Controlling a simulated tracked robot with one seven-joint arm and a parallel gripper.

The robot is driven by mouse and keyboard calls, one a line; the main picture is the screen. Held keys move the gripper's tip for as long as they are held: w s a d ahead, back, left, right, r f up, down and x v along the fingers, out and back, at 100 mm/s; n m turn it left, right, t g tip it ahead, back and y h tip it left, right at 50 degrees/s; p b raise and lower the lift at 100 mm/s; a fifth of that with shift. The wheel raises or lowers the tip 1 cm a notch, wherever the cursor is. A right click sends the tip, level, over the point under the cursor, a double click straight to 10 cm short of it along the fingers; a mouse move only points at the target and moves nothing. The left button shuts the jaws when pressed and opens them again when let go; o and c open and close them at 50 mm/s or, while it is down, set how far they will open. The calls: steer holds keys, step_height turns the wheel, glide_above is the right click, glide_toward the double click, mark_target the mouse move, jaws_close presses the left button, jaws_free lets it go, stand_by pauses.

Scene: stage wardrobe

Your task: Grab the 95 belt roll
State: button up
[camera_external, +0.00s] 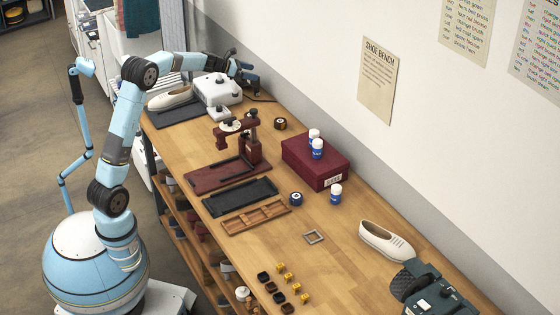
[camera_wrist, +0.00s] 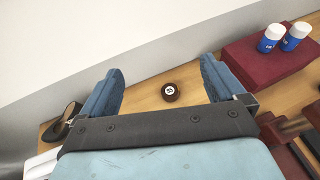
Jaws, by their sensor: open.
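A small dark brown roll (camera_wrist: 170,92) with a round white label lies on the bench in the wrist view. Its label looks like a two-digit number, too small to read surely. It also shows in the external view (camera_external: 280,124), near the wall behind the dark red press. My gripper (camera_wrist: 161,66) is open and empty, its two blue fingers wide apart. The roll appears between the fingers in the wrist view, apart from both. In the external view my gripper (camera_external: 249,77) is above the far end of the bench, beyond the roll.
A dark red box (camera_external: 315,161) with white-and-blue bottles stands right of the roll. The dark red press (camera_external: 238,138) and a white machine (camera_external: 217,90) stand nearby. A blue roll (camera_external: 296,198) lies nearer the front. The wall (camera_wrist: 70,45) runs close behind the roll.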

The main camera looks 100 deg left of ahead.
glide_toward(277, 121)
steer(key=v, duration=0.3)
steer(key=shift+s+d+f, duration=0.1)
steer(key=shift+s+d, duration=0.1)
steer(key=shift+d, duration=0.3)
steer(key=shift+w+f, duration=0.1)
steer(key=shift+f, duration=0.2)
steer(key=x, duration=0.8)
steer(key=shift+a+x, duration=0.15)
steer(key=shift+x, duration=1.25)
steer(key=shift+a+x, duration=0.2)
steer(key=shift+x, duration=1.15)
steer(key=shift+s, duration=0.2)
steer(key=c, duration=1.2)
